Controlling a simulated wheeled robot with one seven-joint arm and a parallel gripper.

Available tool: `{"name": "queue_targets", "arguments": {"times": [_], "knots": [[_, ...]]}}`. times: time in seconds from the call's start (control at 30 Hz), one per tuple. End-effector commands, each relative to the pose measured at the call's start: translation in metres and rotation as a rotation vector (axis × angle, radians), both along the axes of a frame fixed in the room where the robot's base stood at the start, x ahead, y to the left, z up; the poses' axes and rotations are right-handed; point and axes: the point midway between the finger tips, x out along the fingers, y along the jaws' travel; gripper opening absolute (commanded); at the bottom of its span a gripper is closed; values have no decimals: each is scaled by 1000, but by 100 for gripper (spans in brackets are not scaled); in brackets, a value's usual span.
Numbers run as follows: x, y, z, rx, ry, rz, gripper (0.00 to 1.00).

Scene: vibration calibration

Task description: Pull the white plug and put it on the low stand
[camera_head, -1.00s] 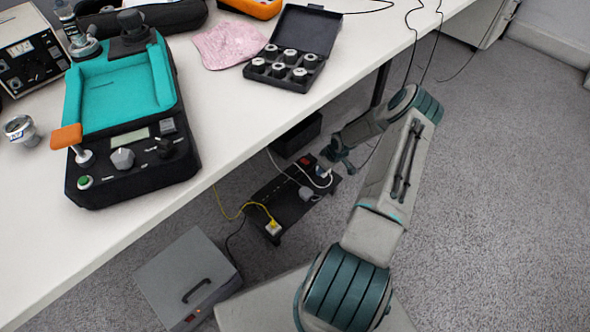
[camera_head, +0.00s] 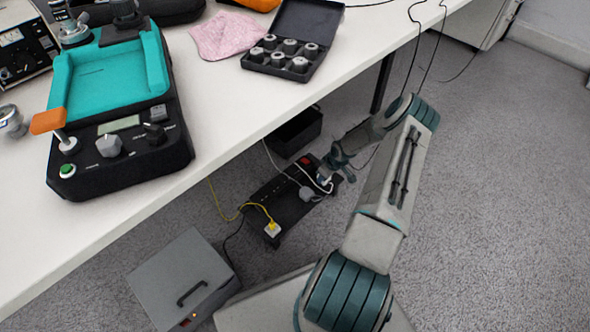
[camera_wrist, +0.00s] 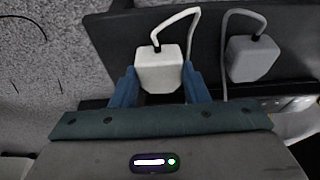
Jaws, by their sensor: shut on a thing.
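The white plug (camera_wrist: 158,74) with its white cord sits between the two blue fingers of my gripper (camera_wrist: 159,84) in the wrist view. My gripper is shut on it. In the head view my gripper (camera_head: 330,169) is at the far right end of a black power strip (camera_head: 288,208) under the table, and hides most of the plug. I cannot tell whether the plug is still seated in its socket. A grey plug (camera_wrist: 252,58) is beside it, apart from my fingers. I cannot make out for sure which thing is the low stand.
A yellow-corded plug (camera_head: 272,229) sits at the strip's near end. A black box (camera_head: 297,132) stands behind the strip, and a grey box with a handle (camera_head: 182,278) stands at lower left. The white table (camera_head: 235,110) overhangs the strip. Floor at right is clear.

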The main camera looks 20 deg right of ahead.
Motion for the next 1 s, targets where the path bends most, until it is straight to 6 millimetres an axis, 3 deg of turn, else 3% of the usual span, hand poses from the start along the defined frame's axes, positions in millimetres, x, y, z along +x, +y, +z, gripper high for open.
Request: {"name": "queue_targets", "arguments": {"times": [0.6,0.63,0.7,1.0], "knots": [[0,0,-8,0,0,1,19],[0,0,-8,0,0,1,44],[0,0,-8,0,0,1,63],[0,0,-7,0,0,0,66]]}}
